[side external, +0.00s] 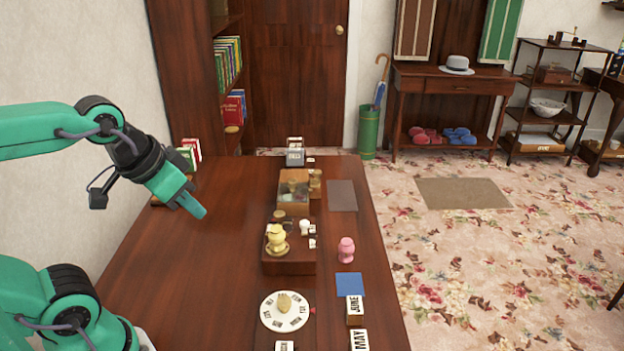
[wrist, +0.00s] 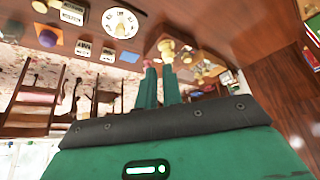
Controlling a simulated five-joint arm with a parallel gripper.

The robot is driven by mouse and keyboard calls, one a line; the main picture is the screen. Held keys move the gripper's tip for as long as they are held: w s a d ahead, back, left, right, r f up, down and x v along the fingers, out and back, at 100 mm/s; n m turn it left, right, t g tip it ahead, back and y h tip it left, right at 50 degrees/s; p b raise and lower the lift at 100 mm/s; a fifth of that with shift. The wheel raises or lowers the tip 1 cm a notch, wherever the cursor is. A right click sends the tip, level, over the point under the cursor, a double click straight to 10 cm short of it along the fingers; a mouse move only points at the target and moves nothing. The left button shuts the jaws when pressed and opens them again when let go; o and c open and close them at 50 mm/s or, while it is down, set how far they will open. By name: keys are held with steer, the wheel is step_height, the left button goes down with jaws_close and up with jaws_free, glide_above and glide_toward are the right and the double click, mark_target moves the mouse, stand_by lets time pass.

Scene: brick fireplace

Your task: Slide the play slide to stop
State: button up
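I cannot make out the play slide or its stop mark for certain in either view. A small wooden box with a glassy top (side external: 293,192) stands on the table, and a dark wooden box (side external: 290,266) with a yellow cup on it stands nearer. Small white labels lie by both boxes, too small to read. My gripper (side external: 201,210) hangs above the left part of the table, left of both boxes and touching nothing visible. In the wrist view its two green fingers (wrist: 159,66) are a little apart with nothing held between them.
A white lettered dial (side external: 286,311), pink egg-shaped piece (side external: 346,250), blue square (side external: 350,284), JUNE block (side external: 354,309) and dark mat (side external: 342,195) lie along the right side. Books (side external: 189,152) stand at the far left. The left middle of the table (side external: 190,265) is bare.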

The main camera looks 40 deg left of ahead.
steer(key=shift+w+r, duration=0.3)
steer(key=shift+w, duration=0.05)
jaws_close()
steer(key=w+r+g, duration=0.2)
steer(key=w+r, duration=0.3)
steer(key=w, duration=0.3)
steer(key=g, duration=0.4)
glide_above(305, 228)
steer(key=w, duration=0.4)
step_height(305, 228, down, 4)
steer(key=w+f+g, duration=0.2)
steer(key=w+f, duration=0.4)
steer(key=f, duration=0.3)
steer(key=shift+w+a+f, duration=0.2)
steer(key=shift+a+f, duration=0.1)
steer(key=shift+a, duration=0.1)
steer(key=shift+f, duration=0.15)
steer(key=shift+s+f, duration=1.05)
steer(key=shift+f, duration=0.5)
steer(key=shift+s+f, duration=1.1)
steer(key=shift+f, duration=0.5)
steer(key=shift+s+f, duration=1.05)
steer(key=shift+f, duration=0.5)
